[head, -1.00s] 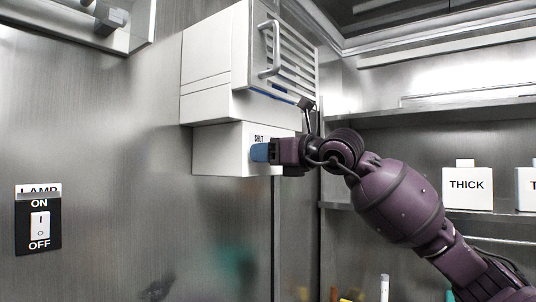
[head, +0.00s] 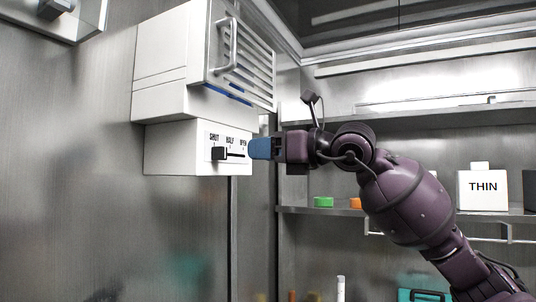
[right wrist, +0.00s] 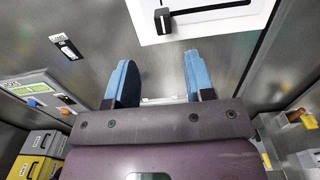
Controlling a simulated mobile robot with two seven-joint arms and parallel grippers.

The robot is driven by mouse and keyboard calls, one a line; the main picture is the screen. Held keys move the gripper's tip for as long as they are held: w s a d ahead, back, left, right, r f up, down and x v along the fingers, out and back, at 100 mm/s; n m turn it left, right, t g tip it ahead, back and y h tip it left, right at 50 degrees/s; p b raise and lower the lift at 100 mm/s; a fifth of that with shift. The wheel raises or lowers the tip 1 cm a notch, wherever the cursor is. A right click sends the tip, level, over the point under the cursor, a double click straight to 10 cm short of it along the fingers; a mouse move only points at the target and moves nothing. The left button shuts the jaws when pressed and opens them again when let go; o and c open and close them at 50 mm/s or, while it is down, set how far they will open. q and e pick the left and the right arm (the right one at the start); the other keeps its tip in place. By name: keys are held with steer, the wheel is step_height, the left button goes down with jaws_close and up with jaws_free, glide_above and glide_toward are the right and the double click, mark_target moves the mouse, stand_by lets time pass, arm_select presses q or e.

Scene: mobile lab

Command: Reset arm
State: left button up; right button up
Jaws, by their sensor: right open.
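My right gripper (head: 258,148) has blue fingertips and is beside the right end of a slider panel on a white box (head: 175,150). The panel is marked SHUT, HALF and OPEN, and its black slider knob (head: 218,153) is at the left, under SHUT. In the right wrist view the two blue fingers (right wrist: 159,78) are apart with nothing between them. The black knob (right wrist: 162,20) shows ahead of them, clear of the fingers. My left gripper is not in view.
A white vented unit (head: 190,60) with a handle is above the slider box. Shelves to the right hold a white THIN container (head: 482,188), a green item (head: 323,202) and an orange item (head: 355,203). Metal walls enclose the place.

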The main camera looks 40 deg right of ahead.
steer(key=shift+s+d, duration=0.1)
steer(key=shift+s, duration=0.2)
stand_by(0.4)
